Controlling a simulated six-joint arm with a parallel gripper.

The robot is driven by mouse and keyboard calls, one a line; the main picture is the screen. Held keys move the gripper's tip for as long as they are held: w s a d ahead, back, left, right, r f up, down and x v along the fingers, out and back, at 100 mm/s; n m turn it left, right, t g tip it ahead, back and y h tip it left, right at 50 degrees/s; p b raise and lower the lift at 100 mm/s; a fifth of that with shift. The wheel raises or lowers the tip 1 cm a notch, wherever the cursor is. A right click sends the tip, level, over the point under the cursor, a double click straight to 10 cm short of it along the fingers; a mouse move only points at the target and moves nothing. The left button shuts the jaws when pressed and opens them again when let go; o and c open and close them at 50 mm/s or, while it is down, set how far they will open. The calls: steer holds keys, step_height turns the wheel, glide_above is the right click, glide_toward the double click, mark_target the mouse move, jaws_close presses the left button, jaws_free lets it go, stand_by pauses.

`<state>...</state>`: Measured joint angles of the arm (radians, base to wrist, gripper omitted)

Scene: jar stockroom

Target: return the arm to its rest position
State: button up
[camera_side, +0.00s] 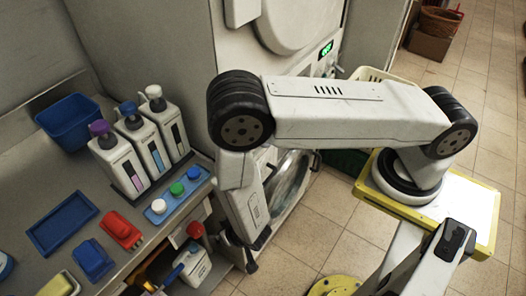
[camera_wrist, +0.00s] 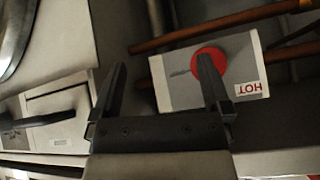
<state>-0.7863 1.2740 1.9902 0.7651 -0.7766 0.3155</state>
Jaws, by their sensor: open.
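My arm reaches from its yellow-edged base at the right of the side view across to the left, and its forearm hangs down beside the counter. My gripper (camera_side: 255,252) is at the low end, pointing down in front of the grey machine with the round door. In the wrist view my gripper (camera_wrist: 161,65) has its two black fingers spread apart, with nothing held between them. Beyond the fingers is a grey box with a red round top (camera_wrist: 210,62) and a "HOT" label; the right finger partly covers it. I cannot tell whether the finger touches it.
Tiled floor (camera_side: 310,235) is open between counter and base.

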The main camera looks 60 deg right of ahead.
steer(key=s+d+r+n+g, duration=0.1)
steer(key=s+d+r+g, duration=0.1)
steer(key=d+r, duration=0.8)
steer(key=s+d+r+n+g, duration=0.2)
steer(key=d+r, duration=0.8)
steer(key=r, duration=0.9)
steer(key=shift+d+g+y, duration=0.15)
steer(key=shift+g+y, duration=0.15)
steer(key=shift+g, duration=0.4)
steer(key=shift+f, duration=0.1)
